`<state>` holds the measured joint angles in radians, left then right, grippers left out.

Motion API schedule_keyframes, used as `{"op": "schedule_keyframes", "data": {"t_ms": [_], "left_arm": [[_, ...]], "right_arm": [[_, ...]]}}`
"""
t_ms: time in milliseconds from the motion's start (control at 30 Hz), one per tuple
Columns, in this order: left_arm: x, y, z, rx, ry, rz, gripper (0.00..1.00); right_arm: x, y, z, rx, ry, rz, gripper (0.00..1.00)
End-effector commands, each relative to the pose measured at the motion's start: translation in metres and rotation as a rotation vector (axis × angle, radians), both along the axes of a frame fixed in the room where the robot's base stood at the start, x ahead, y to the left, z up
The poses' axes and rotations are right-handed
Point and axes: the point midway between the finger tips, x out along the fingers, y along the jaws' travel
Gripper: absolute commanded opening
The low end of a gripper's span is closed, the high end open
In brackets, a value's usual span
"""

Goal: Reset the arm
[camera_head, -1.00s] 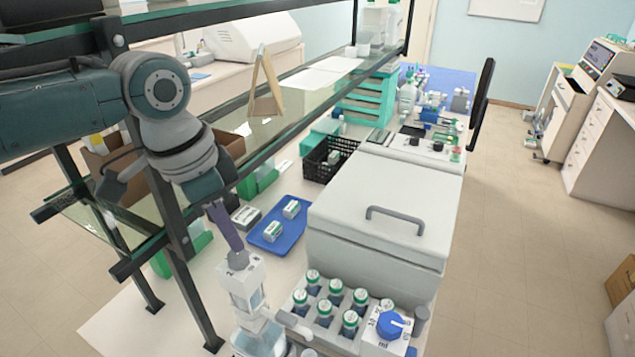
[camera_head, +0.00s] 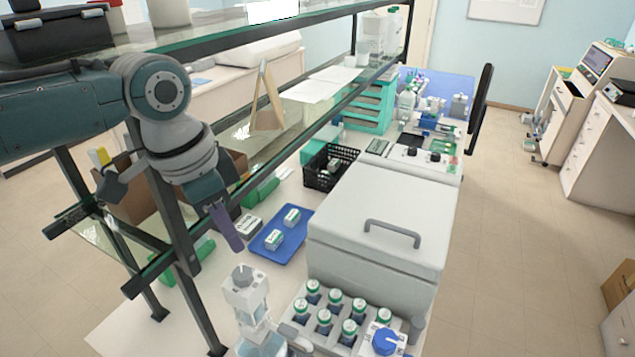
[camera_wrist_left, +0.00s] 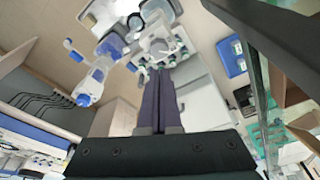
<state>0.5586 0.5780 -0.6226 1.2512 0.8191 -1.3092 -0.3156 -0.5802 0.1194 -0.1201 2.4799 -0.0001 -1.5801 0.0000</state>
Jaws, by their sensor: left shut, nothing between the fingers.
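My left arm comes in from the left in the head view. My left gripper (camera_head: 229,236) hangs above the bench, pointing down, its purple fingers together and empty. In the left wrist view the two fingers (camera_wrist_left: 160,80) lie side by side with nothing between them. The clear bottle with a grey-white top (camera_head: 246,292) stands just below and to the right of the fingertips, apart from them. My right gripper does not show.
A glass shelf (camera_head: 270,135) on a dark frame stands close beside my left arm. A blue tray (camera_head: 270,255) with small boxes, a white lidded machine (camera_head: 375,225), a rack of green-capped bottles (camera_head: 335,312) and a black basket (camera_head: 325,170) crowd the bench.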

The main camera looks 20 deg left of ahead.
Motion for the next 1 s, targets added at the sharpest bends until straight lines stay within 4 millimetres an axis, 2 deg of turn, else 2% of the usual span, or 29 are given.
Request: {"op": "schedule_keyframes", "data": {"t_ms": [33,100,533,633,733,833,900,1000], "left_arm": [[0.000,0.000,0.010,0.000,0.000,0.000,0.00],[0.000,0.000,0.012,0.000,0.000,0.000,0.00],[0.000,0.000,0.010,-0.001,0.001,0.000,0.00],[-0.007,-0.010,0.006,-0.007,0.005,-0.014,0.00],[-0.029,-0.038,-0.003,-0.026,0.009,-0.050,0.00],[-0.066,-0.076,-0.008,-0.058,0.000,-0.069,0.00],[-0.094,-0.097,-0.005,-0.081,-0.018,-0.046,0.00],[-0.129,-0.110,0.009,-0.099,-0.050,0.043,0.00]], "right_arm": [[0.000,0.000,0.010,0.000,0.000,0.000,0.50],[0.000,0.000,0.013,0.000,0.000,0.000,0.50],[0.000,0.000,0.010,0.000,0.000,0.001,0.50],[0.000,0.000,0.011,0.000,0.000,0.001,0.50],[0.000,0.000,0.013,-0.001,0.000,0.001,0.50],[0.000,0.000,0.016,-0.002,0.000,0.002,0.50],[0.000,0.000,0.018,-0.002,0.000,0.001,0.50],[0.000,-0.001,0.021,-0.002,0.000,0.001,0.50]]}}
